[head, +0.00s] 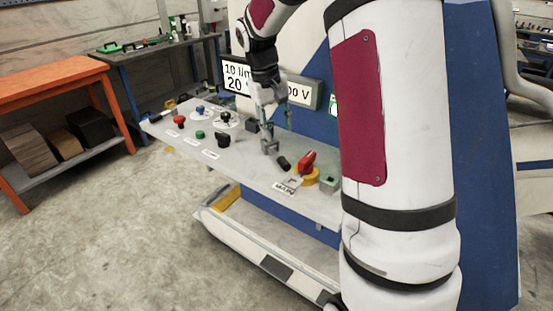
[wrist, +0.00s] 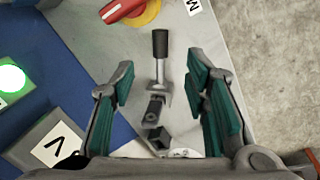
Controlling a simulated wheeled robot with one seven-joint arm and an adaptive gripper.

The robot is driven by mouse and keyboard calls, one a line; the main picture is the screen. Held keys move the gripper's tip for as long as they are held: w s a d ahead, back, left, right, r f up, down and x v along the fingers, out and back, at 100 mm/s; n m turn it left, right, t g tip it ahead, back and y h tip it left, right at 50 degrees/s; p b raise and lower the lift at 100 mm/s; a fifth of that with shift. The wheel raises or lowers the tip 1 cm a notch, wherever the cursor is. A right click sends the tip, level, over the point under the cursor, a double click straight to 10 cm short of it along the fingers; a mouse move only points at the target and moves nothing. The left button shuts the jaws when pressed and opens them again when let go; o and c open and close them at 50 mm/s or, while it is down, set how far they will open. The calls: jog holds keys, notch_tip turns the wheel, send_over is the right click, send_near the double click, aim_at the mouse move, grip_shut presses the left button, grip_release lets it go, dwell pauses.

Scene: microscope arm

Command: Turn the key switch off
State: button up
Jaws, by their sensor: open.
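My gripper (head: 277,127) is open above the right half of the grey control panel (head: 232,157). In the wrist view its two teal-padded fingers (wrist: 160,80) stand wide apart with nothing held. Between and below them is a metal lever with a black handle (wrist: 160,44). The handle points away from the wrist, and it also shows in the head view (head: 283,163). A small dark block with metal parts (wrist: 154,138) lies nearer the wrist. I cannot tell which fitting is the key switch. No key is clearly visible.
A red rotary switch on a yellow base (head: 306,166) sits right of the lever. Several buttons and knobs, including a red button (head: 179,120), stand on the panel's left half. Displays (head: 304,91) rise behind. An orange bench (head: 50,78) stands at the far left.

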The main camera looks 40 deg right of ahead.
aim_at(285, 163)
jog(key=f, duration=0.4)
jog(key=d+f, duration=0.1)
jog(key=f, duration=0.3)
jog(key=d+f, duration=0.1)
jog(key=f, duration=0.3)
jog(key=shift+s+d+f, duration=0.2)
jog(key=shift+s+f, duration=0.05)
jog(key=shift+s, duration=0.05)
grip_shut()
